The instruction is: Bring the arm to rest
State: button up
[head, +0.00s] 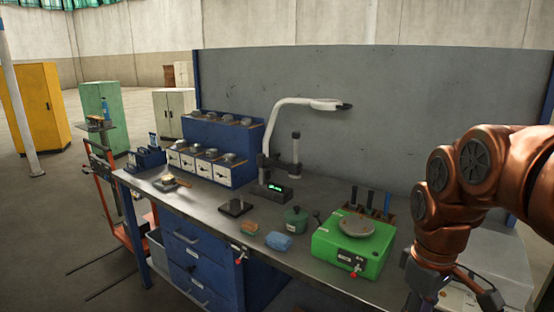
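My arm (470,180), copper-coloured with dark joint caps, shows at the right of the head view. It comes in from the right edge, bends, and points down beside the right end of the workbench. At its lower end a dark grey part (425,280) of the wrist shows near the bottom edge. The fingertips of my gripper are outside the picture, so I cannot see whether it holds anything. The arm appears in front of the bench's right end, close to the green machine (350,248); the gap between them is hard to judge.
The grey workbench (210,205) carries a lamp (310,103), a green pot (295,220), a blue cloth-like item (278,241) and several white-fronted boxes. A grey panel (400,120) stands behind. An orange trolley (128,235) is at the left. Open floor lies at far left.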

jog(key=s+a+f+m, duration=0.3)
jog(key=s+f, duration=0.1)
jog(key=s, duration=0.4)
jog(key=s+a+f+m+g, duration=0.1)
jog(key=s+a+f+m, duration=0.2)
jog(key=s, duration=0.5)
jog(key=shift+a+f, duration=0.5)
jog(key=shift+f, duration=0.45)
jog(key=shift+s, duration=0.1)
